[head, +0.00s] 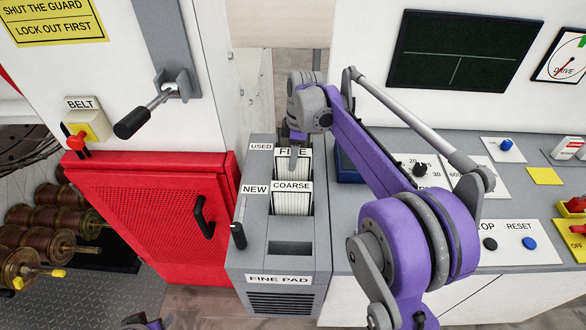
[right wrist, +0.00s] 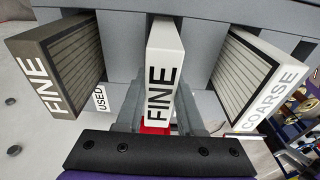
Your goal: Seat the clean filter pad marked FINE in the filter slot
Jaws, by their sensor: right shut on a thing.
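My right gripper (head: 297,142) reaches down over the grey pad cabinet. In the right wrist view its fingers (right wrist: 158,118) are shut on the white clean pad marked FINE (right wrist: 163,60). In the head view this pad (head: 306,165) is partly hidden by the gripper and stands behind the COARSE pad (head: 292,202). I cannot tell whether it is lifted. The filter slot (head: 289,248) is a dark, empty-looking recess nearer the front, above the FINE PAD label. A greyer FINE pad (right wrist: 50,75) is beside the USED label in the wrist view. My left gripper's fingers are out of view.
The COARSE pad (right wrist: 262,85) stands close right of the held pad in the wrist view. A black-handled lever (head: 238,235) is left of the slot. A red guard (head: 150,215) is farther left. The control desk (head: 515,195) is right. The space above the slot looks clear.

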